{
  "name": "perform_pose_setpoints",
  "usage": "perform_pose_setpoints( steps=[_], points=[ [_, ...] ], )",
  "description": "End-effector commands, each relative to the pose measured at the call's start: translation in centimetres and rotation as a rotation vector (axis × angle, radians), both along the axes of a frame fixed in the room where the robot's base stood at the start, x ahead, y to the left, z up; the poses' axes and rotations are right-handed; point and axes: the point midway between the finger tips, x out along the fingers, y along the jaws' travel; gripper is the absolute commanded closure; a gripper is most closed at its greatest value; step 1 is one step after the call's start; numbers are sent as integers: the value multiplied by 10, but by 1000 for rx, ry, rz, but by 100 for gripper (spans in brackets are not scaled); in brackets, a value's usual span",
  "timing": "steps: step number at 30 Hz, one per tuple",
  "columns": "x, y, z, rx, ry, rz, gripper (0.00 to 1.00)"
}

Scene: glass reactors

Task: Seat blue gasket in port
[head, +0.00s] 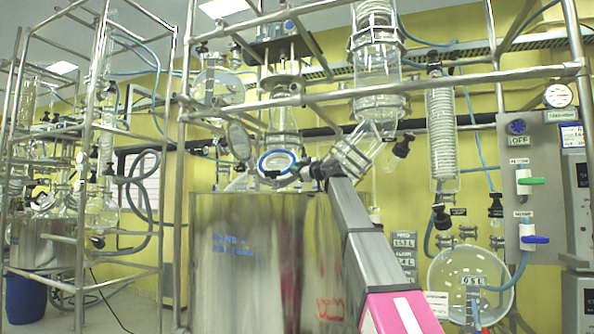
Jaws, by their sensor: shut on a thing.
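The blue gasket (277,152) is a thin ring in the middle of the head view, above the metal vessel's rim and below a vertical glass column. My gripper (302,168) reaches up from the lower right and is shut on the ring's right side. The ring is tilted, with its opening partly facing me. Glass shows through and around it, but I cannot tell which opening is the port, or whether the ring touches it. The fingertips are small and partly lost against the glass.
The shiny metal vessel (245,255) stands below my gripper. Steel frame bars (420,88) cross above, and an angled glass neck (358,152) is close on the right. A control panel (528,190) and a round flask (470,268) stand farther right.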

Motion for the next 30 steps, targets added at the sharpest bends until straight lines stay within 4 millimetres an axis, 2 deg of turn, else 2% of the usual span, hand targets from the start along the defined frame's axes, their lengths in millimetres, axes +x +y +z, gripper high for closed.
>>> perform_pose_setpoints(
  steps=[2, 3, 5, 6, 17, 30],
  points=[
    [0, 0, 0, 0, 0, 0, 100],
    [0, 0, 0, 0, 0, 0, 69],
    [0, 0, 0, 0, 0, 0, 50],
    [0, 0, 0, 1, 0, -1, 46],
    [-5, 0, 6, 1, -2, -1, 46],
    [-55, 5, 45, 1, -1, 1, 46]
  ],
)
